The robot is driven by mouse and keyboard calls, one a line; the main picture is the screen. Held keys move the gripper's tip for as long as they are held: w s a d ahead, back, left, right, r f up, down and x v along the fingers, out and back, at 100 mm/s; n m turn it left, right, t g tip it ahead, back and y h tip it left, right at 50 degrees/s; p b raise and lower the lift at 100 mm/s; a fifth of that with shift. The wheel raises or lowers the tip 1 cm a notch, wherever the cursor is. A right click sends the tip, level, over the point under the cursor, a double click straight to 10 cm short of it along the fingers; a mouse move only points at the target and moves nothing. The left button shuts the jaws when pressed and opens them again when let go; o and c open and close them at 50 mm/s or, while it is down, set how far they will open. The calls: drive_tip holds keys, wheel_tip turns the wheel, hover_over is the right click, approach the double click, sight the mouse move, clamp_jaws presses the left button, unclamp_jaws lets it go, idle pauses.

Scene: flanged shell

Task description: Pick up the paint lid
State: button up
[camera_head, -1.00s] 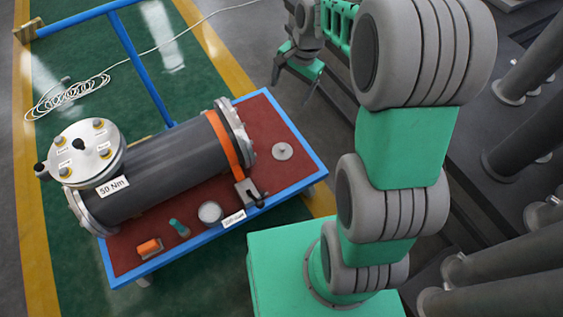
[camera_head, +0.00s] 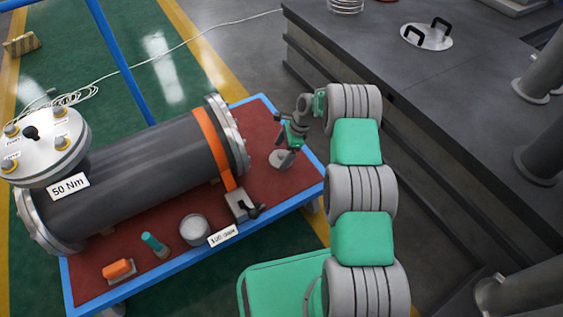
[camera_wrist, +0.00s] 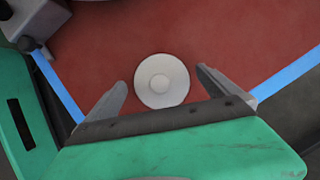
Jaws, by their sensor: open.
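The paint lid (camera_wrist: 162,81) is a pale grey disc with a small raised centre. It lies flat on the red top of the blue-edged table, and in the head view the lid (camera_head: 281,159) is near the right end, partly covered by my gripper. My gripper (camera_wrist: 161,84) is open and empty, its two fingers spread to the left and right of the lid in the wrist view. In the head view my gripper (camera_head: 289,148) is just above the lid. I cannot tell how high the fingertips are above the tabletop.
A large dark cylinder (camera_head: 130,172) with an orange strap lies left of the lid. A clamp (camera_head: 242,206), a paint can (camera_head: 195,230), a teal bottle (camera_head: 154,244) and an orange item (camera_head: 118,269) stand along the front. A grey platform (camera_head: 400,80) rises behind my arm.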

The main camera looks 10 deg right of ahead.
drive_tip(key=shift+a+f, duration=0.2)
drive_tip(key=shift+f, duration=0.35)
drive_tip(key=shift+r, duration=0.15)
drive_tip(key=c, duration=1.2)
drive_tip(key=shift+c, duration=0.2)
drive_tip(key=shift+r, duration=0.1)
